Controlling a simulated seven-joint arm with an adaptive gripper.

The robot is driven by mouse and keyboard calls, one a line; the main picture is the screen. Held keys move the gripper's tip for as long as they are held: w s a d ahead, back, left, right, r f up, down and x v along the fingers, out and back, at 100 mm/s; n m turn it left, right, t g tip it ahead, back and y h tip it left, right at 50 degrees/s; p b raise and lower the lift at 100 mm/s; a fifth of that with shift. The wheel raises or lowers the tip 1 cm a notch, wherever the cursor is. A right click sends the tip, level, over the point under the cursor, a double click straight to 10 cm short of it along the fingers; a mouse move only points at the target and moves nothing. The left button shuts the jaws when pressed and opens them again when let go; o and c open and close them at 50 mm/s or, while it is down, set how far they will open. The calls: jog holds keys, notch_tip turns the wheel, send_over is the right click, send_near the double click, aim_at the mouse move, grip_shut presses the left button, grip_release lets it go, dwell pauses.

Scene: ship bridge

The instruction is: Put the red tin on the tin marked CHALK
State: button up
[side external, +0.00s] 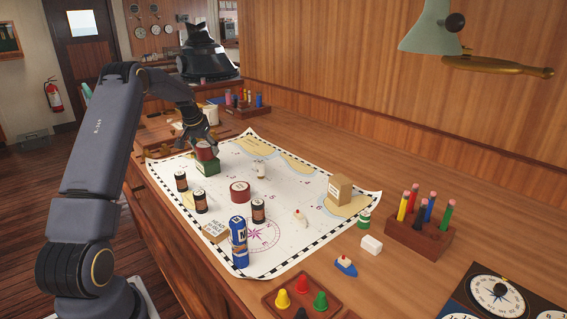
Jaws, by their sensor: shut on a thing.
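My gripper (205,143) points down at the far left part of the chart and is shut on a small red tin (205,153). The red tin is right above a dark green box-like thing (208,168); I cannot tell whether they touch. A second, wider dark red tin (240,192) with a pale label stands nearer on the chart. Small dark tins with pale labels stand around it: one at the left (181,182), one nearer (200,202), and one to the right (258,212). The lettering is too small to read, so I cannot tell which is marked CHALK.
The chart's middle right is mostly clear.

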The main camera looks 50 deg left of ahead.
jog(key=o, duration=1.2)
jog(key=shift+f, duration=0.1)
jog(key=shift+o, duration=0.2)
jog(key=v, duration=1.2)
jog(key=s+d+r+m+t+h, duration=0.15)
jog(key=d+r, duration=0.25)
jog(key=d, duration=0.9)
jog(key=d+r+m+g+y, duration=0.15)
jog(key=d+r, duration=0.25)
jog(key=d, duration=0.8)
jog(key=s+d+f+m+t+h, duration=0.1)
jog(key=s+d+f, duration=0.1)
jog(key=s+d, duration=0.6)
jog(key=s+d+f+m+t+h, duration=0.1)
jog(key=s+d+f+m, duration=0.1)
jog(key=s+d, duration=0.6)
jog(key=shift+s+d+f+h, duration=0.2)
jog(key=shift+d+f+h, duration=0.25)
jog(key=shift+f, duration=0.25)
